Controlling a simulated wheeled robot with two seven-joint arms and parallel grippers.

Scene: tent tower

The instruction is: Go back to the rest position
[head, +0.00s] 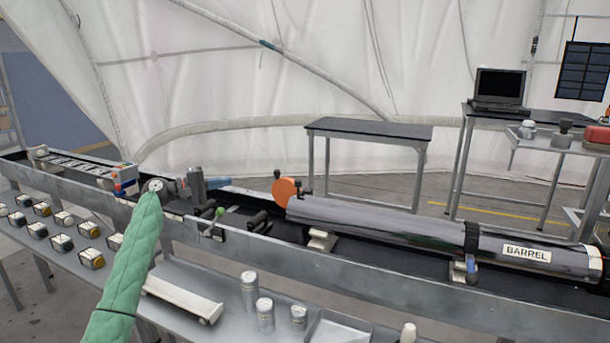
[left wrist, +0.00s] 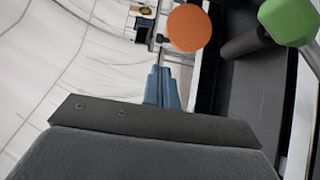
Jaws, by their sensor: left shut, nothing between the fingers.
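My left arm, in a green sleeve, comes up from the bottom left of the head view. Its left gripper (head: 226,182) is above the long metal trough (head: 365,270), with blue fingers pointing right. The fingers also show in the left wrist view (left wrist: 161,74), together and holding nothing. An orange disc (head: 284,191) at the near end of the barrel (head: 380,219) lies to the right of the fingertips, apart from them. The disc also shows in the wrist view (left wrist: 186,27). My right gripper is not in view.
A green knob (head: 220,213) stands just below the left gripper; it also shows in the wrist view (left wrist: 288,20). Several metal canisters (head: 249,291) and a white tray (head: 182,299) are on the front shelf. Behind are an empty dark-topped table (head: 370,129) and a laptop (head: 499,88).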

